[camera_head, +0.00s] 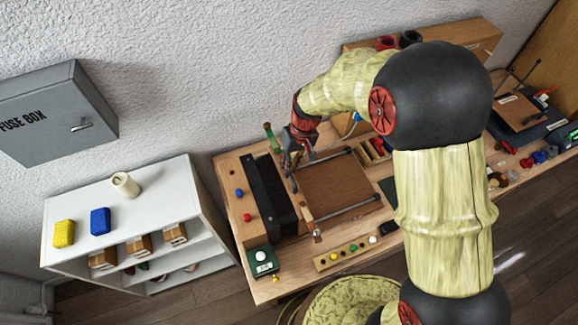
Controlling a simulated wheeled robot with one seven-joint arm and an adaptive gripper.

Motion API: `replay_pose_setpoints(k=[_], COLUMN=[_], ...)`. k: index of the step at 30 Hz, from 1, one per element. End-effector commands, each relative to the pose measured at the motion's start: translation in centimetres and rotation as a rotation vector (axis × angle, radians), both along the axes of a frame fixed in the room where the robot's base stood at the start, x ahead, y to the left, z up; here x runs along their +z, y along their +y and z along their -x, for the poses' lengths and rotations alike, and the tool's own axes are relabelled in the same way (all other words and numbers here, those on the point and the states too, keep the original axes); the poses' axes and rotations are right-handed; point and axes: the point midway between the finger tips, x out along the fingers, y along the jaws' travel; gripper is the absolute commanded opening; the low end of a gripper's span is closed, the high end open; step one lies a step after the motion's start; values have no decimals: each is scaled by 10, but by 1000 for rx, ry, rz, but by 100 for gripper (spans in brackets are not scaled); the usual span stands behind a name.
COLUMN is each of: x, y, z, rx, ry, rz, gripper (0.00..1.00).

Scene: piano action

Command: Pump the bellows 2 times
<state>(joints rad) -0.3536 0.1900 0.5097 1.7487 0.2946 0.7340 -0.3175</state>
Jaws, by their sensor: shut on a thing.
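The bellows (268,190) show as a long black block on the left part of the wooden workbench, with a flat brown panel (335,192) and metal rods to their right. My gripper (291,170) points down at the upper right edge of the black block. It is shut on a part of the bellows there, probably the handle. The fingers and their own shadowed surroundings hide the held part, so its exact shape cannot be told.
A green-based button (261,260) stands at the bench's front left, and a strip with coloured knobs (347,254) lies at the front. A white shelf (150,215) stands left of the bench. A round patterned seat (350,302) is in front. My arm hides the bench's middle right.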

Motion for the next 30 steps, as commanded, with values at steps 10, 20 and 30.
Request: replay_pose_setpoints(k=[10, 20, 30], x=[-1, 0, 1], y=[-61, -150, -205], z=[-30, -73, -100], rx=[-8, -6, -3], ry=[-3, -4, -4], rz=[1, 1, 3], gripper=[0, 0, 0])
